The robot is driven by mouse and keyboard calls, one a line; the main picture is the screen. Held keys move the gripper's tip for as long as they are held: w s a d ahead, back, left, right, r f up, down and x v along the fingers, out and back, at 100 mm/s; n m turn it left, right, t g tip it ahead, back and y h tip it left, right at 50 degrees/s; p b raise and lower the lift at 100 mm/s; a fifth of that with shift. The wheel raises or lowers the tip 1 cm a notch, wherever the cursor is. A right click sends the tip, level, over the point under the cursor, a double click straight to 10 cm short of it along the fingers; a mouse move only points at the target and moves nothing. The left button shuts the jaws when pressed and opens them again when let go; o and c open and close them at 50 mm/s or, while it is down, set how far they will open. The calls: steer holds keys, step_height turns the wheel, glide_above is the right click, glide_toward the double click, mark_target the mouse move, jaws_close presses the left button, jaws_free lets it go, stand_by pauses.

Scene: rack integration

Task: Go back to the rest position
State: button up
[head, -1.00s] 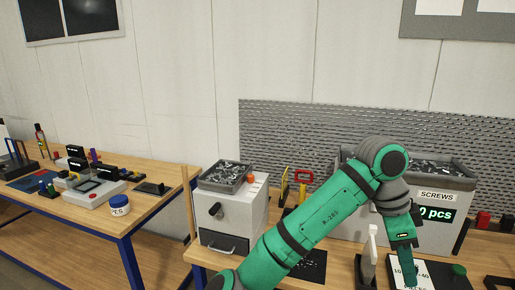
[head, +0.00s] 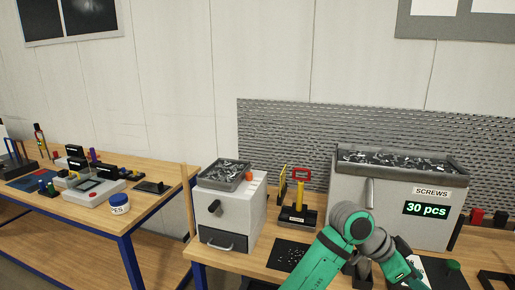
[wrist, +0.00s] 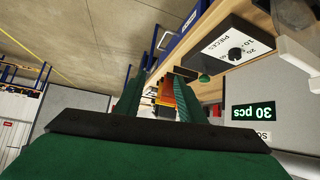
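My green arm (head: 318,262) is folded low at the bottom of the head view, in front of the workbench. My gripper is at its end near the bottom edge, and its fingertips are hard to make out there. In the wrist view my gripper (wrist: 160,85) shows two green fingers apart. I see no held object between them, only the distant background with orange and yellow shapes.
A grey screw bin (head: 387,215) reading "30 pcs" stands behind my arm. A light drawer box (head: 228,222) with a screw tray (head: 224,175) is to the left. A yellow-and-red tool stand (head: 299,214) is between them. Another table (head: 150,212) with devices is at far left.

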step_height(320, 180, down, 7)
steer(key=w+d+n+t+h, duration=0.1)
steer(key=d+n+t+h, duration=0.15)
steer(key=n+h, duration=0.2)
steer(key=a+f+n+t+y, duration=0.1)
steer(key=a+f+n+t, duration=0.85)
steer(key=f, duration=0.35)
steer(key=s+a+f+n+t+y, duration=0.25)
steer(key=s+a+f+y, duration=0.2)
steer(key=a, duration=0.25)
steer(key=s+a+f+n+t+y, duration=0.1)
steer(key=s+a+f+n+y, duration=0.25)
steer(key=s+a+f, duration=0.35)
steer(key=s+a+r+y, duration=0.2)
steer(key=s+a+r, duration=0.1)
steer(key=s+a, duration=0.5)
steer(key=s+a+r+m+t+y, duration=0.1)
steer(key=s+a+r+y, duration=0.2)
steer(key=s+a, duration=0.6)
steer(key=f+v, duration=0.1)
steer(key=v, duration=0.4)
steer(key=shift+s+a, duration=0.2)
steer(key=shift+s, duration=0.25)
steer(key=shift+c, duration=0.6)
